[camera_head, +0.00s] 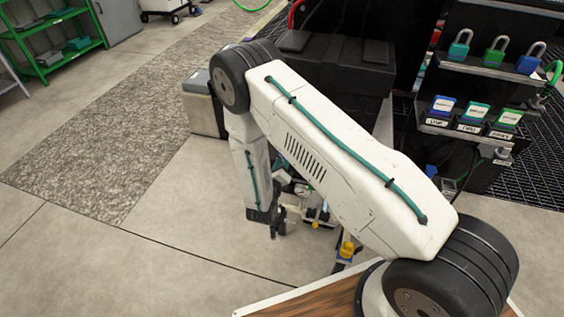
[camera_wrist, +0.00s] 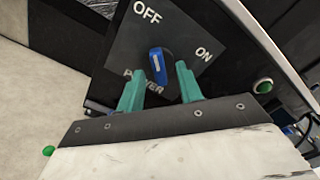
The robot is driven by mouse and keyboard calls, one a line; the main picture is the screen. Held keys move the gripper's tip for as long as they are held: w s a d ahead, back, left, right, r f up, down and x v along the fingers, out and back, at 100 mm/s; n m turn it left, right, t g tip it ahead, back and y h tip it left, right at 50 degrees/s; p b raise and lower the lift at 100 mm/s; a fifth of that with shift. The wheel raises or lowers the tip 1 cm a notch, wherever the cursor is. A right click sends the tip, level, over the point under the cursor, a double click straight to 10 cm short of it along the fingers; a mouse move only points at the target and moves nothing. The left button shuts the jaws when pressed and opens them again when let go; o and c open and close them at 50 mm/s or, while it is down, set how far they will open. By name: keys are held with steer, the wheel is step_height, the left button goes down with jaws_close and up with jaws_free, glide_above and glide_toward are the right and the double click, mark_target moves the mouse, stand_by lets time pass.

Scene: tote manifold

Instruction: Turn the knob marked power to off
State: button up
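The blue knob (camera_wrist: 157,64) with a white line sits on a dark panel (camera_wrist: 120,52) in the wrist view. The word POWER is below it, OFF is above and slightly left, and ON is to the right. The knob's long side runs nearly up and down in the picture, its upper end pointing more toward OFF than ON. My gripper (camera_wrist: 160,70) has its two green fingers apart, one on each side of the knob. Gaps show between the fingers and the knob, so it is not clamped. In the head view my arm hides the knob and most of the gripper.
A green button (camera_wrist: 263,86) is on a ledge right of the panel. A grey box (camera_head: 202,104) stands behind my arm. The floor at left is open; green shelving (camera_head: 50,45) stands far back.

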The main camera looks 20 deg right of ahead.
steer(key=shift+a, duration=0.1)
steer(key=shift+s+a, duration=0.1)
steer(key=shift+a, duration=0.05)
steer(key=v, duration=0.7)
steer(key=shift+s, duration=0.2)
